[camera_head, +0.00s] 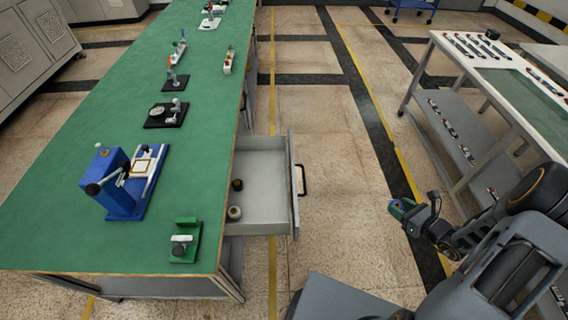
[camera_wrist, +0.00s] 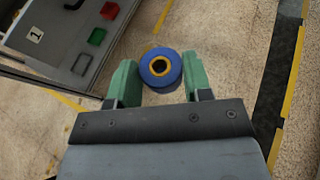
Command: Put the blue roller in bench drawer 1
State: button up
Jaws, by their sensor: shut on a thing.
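My gripper (camera_wrist: 160,76) has green fingers, and they are shut on the blue roller (camera_wrist: 160,65), a blue ring with a yellow-rimmed dark hole. In the head view my gripper (camera_head: 408,208) holds the roller (camera_head: 395,211) in the air over the floor, to the right of the bench. An open grey drawer (camera_head: 267,168) sticks out from the bench's right side, to the left of my gripper and apart from it. Inside it lie a dark roll (camera_head: 237,184) and a beige roll (camera_head: 235,213). No number on this drawer is readable in the head view.
The green-topped bench (camera_head: 90,240) carries a blue press (camera_head: 117,182) and several small fixtures. A white rack table (camera_head: 447,43) stands at the right. Bare floor lies between them. A grey panel (camera_wrist: 62,62) labelled 1, with green and red patches, shows in the wrist view.

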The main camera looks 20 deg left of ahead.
aim_at(268, 187)
jog(key=z, duration=0.05)
jog(key=i, duration=3.1)
jog(key=u, duration=4.25)
